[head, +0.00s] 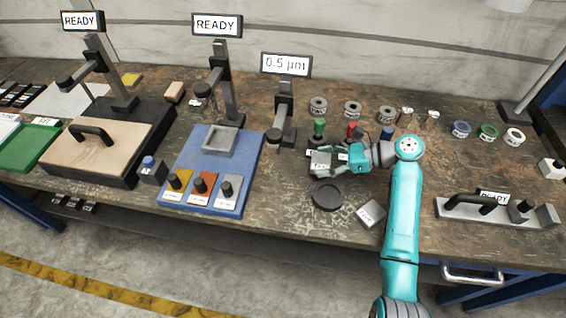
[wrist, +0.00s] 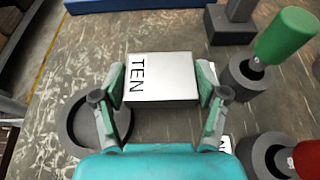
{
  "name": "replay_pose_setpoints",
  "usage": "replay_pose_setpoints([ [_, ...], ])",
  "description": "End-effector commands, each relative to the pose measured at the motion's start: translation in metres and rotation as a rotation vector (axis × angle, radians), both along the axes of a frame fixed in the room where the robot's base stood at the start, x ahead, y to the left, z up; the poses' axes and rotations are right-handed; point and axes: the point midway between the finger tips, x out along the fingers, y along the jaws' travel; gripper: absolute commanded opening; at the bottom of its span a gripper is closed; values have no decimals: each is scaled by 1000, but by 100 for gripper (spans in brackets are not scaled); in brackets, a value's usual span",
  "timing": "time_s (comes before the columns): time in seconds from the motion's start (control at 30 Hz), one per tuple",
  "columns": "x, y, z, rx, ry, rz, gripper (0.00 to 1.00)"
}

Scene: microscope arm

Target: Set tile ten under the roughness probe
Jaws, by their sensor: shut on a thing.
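My gripper (wrist: 162,88) is shut on a light grey tile marked TEN (wrist: 165,75), one finger on each side of it. In the head view the tile (head: 320,160) shows in my gripper (head: 328,162), near the green-knobbed piece. The tile appears held above the bench, but its exact height is hard to tell. The roughness probe (head: 285,110), a dark stand with a display reading 0.5 µm (head: 286,64), stands behind and left of the tile. Part of its base (wrist: 230,25) shows at the wrist view's top. The tile is not under the probe.
A round dark dish (head: 327,197) and another grey block (head: 370,213) sit at the front. Green-knobbed (head: 319,128) and red-knobbed (head: 352,130) pieces stand close to my gripper. A blue board (head: 250,165) lies left. Bare bench lies between the board and dish.

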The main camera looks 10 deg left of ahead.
Motion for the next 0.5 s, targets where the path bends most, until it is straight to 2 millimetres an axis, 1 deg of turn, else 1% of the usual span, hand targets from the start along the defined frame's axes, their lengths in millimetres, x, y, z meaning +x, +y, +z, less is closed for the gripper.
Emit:
replay_pose_setpoints([
  [0.03,0,13,1,2,-2,3,6],
  [0.3,2,71,2,1,-1,2,6],
  [0.4,3,89,2,2,-2,2,6],
  [0.5,4,101,2,1,-2,1,6],
])
